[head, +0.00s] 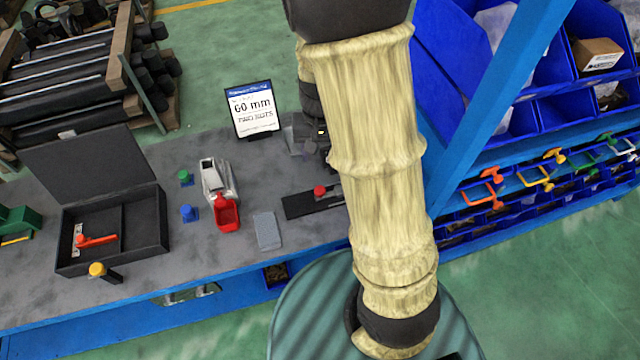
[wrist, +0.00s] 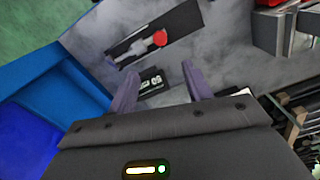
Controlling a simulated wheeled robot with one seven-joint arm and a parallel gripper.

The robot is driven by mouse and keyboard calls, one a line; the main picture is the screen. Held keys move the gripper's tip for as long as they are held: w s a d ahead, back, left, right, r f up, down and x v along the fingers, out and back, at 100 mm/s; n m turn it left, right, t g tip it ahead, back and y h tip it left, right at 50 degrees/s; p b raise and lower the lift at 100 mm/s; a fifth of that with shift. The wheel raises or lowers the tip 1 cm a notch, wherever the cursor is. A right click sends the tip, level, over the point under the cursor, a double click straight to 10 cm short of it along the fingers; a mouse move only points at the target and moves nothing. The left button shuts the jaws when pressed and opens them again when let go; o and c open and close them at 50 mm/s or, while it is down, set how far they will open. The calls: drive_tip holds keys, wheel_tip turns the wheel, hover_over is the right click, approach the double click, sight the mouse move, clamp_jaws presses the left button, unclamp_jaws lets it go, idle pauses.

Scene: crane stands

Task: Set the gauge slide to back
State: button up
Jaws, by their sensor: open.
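The gauge slide is a dark flat track (head: 298,206) with a red knob (head: 319,191) on the grey bench, its right end hidden behind my arm. In the wrist view the dark track (wrist: 189,28) lies slanted beyond the fingertips. Its red knob (wrist: 160,38) sits right of the track's middle, beside a pale metal strip. My gripper (wrist: 159,68) is open and empty, its two purple-grey fingers apart and clear of the knob. In the head view the gripper is partly hidden by my arm, behind the slide and near the sign.
A sign reading 60 mm (head: 252,110) stands at the back of the bench. A grey block (head: 267,231), a red-and-grey tool (head: 226,212), blue and green knobs and an open black case (head: 148,227) lie left of the slide. Blue bin racks (head: 540,112) stand right.

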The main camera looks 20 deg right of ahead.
sight(320, 189)
wheel_tip(320, 189, down, 15)
drive_tip(key=shift+s+r, duration=0.15)
drive_tip(key=shift+r, duration=0.05)
idle(0.3)
drive_tip(key=shift+c, duration=0.2)
clamp_jaws()
